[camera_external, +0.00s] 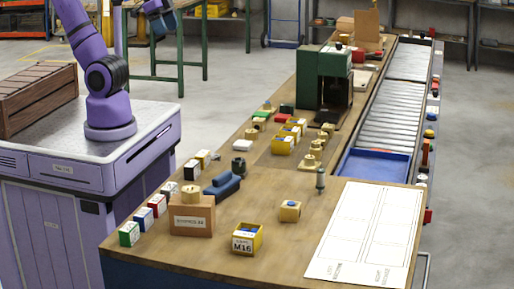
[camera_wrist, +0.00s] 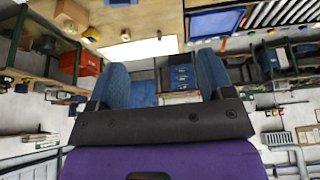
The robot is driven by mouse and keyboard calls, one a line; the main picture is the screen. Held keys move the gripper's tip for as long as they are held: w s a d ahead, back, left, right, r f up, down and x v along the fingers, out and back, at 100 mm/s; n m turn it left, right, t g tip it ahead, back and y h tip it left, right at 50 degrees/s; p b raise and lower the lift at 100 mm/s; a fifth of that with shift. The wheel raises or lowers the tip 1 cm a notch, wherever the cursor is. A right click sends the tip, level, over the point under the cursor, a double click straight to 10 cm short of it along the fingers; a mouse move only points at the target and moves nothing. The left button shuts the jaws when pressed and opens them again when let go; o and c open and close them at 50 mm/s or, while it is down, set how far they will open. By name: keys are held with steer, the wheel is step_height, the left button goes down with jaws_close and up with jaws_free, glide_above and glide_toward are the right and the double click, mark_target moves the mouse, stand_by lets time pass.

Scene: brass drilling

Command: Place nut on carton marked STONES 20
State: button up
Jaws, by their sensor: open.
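The cardboard carton (camera_external: 192,218) stands near the front left of the wooden bench; its front label is too small to read surely. A round brass piece that looks like a nut (camera_external: 190,194) sits on top of it. My gripper is at the upper left of the external view, over the floor behind the bench and away from the carton, partly cut off by the frame's top. In the wrist view my gripper (camera_wrist: 162,68) has its two blue fingers wide apart, with nothing held between them.
A yellow bin marked M16 (camera_external: 247,239), a small brass block (camera_external: 290,211), a blue vise-like tool (camera_external: 222,186) and several small coloured boxes are around the carton. A white sheet (camera_external: 364,232) covers the right front. A green machine (camera_external: 322,80) stands farther back.

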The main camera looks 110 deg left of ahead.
steer(key=s, duration=0.1)
steer(key=s+a, duration=0.1)
steer(key=s+f, duration=0.1)
steer(key=shift+s+a+f, duration=0.1)
steer(key=shift+s+a, duration=0.15)
